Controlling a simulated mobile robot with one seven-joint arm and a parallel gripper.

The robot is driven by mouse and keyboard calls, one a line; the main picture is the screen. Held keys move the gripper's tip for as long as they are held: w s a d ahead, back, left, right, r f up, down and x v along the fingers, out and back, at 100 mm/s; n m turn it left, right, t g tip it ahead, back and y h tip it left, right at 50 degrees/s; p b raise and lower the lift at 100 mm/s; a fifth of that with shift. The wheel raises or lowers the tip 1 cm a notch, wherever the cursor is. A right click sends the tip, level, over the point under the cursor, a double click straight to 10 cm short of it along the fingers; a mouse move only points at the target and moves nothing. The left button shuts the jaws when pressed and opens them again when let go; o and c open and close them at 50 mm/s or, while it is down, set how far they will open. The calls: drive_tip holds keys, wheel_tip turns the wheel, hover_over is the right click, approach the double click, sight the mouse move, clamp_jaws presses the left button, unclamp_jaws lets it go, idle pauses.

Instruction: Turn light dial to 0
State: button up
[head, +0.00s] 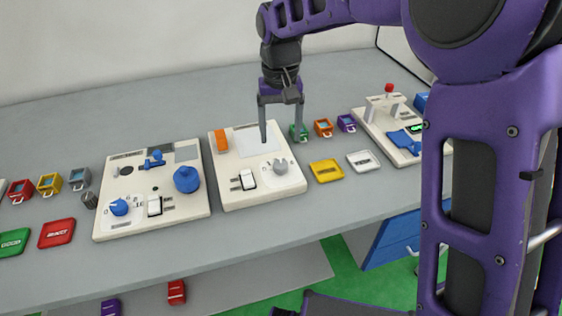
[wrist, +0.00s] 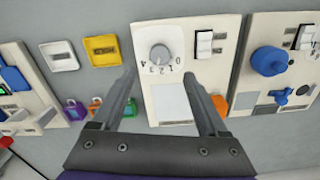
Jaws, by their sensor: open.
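The grey light dial (head: 280,166) sits on the middle white panel (head: 238,195), right of a white rocker switch (head: 248,180). In the wrist view the dial (wrist: 160,53) is ringed by printed numbers, with 0 to its right and higher numbers curving below it to the left. I cannot tell for sure which number it points at. My gripper (head: 281,139) is open and empty, pointing down above the back part of this panel. In the wrist view its two fingers (wrist: 160,76) spread wide, with the dial beyond their tips and nothing between them touched.
A left panel (head: 118,190) carries blue knobs (head: 187,179). Yellow (head: 326,170) and white (head: 364,161) tiles lie right of the middle panel. Small coloured padlock-like blocks stand behind them. An orange block (head: 222,141) is on the middle panel's back left.

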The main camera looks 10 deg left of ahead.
sight(281, 164)
wheel_tip(281, 164, down, 9)
drive_tip(key=shift+b, duration=0.6)
clamp_jaws()
